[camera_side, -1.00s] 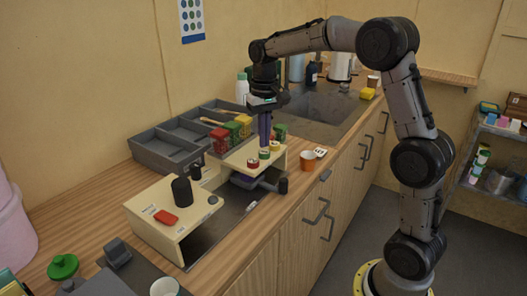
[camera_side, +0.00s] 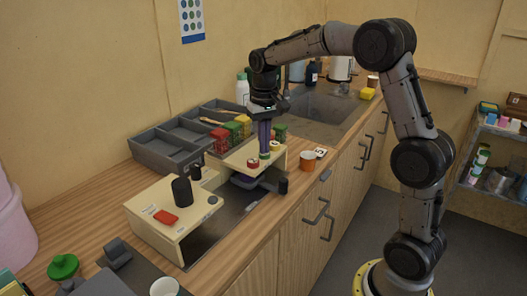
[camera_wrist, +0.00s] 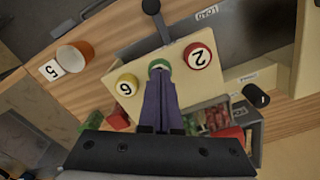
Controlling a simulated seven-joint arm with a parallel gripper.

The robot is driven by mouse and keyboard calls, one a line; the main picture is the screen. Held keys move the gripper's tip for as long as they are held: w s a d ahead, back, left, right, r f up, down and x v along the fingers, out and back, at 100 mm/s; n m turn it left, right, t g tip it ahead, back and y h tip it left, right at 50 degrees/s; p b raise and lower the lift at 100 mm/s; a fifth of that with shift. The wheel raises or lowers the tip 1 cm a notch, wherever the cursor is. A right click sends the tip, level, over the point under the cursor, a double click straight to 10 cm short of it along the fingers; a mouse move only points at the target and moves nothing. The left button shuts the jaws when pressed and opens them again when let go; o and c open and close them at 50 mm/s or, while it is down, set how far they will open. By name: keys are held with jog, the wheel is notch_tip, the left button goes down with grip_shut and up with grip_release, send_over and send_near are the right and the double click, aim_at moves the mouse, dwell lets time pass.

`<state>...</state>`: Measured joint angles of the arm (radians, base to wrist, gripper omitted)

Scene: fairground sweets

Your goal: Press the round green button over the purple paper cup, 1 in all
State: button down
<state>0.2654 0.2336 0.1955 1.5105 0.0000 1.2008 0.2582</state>
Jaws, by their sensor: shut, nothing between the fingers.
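The round green button (camera_wrist: 158,64) sits on a cream box between a red button numbered 2 (camera_wrist: 197,55) and a yellow button numbered 6 (camera_wrist: 127,85). In the side view the green button (camera_side: 265,156) is right under my fingertips. My gripper (camera_wrist: 160,82) is shut and empty, with its purple fingers pointing down at the green button and covering part of its top. The tips look to be at or on the button; I cannot tell whether it is pressed down. I do not make out a purple paper cup in either view.
An orange cup (camera_side: 308,160) and a card numbered 5 (camera_wrist: 52,70) stand beside the cream box (camera_side: 240,160). Behind is a grey divided tray (camera_side: 165,155) with red, green and yellow boxes. A second cream box (camera_side: 150,220) stands to the left.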

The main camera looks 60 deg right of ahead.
jog(key=shift+f, duration=0.2)
jog(key=shift+r, duration=1.15)
jog(key=shift+r, duration=2.55)
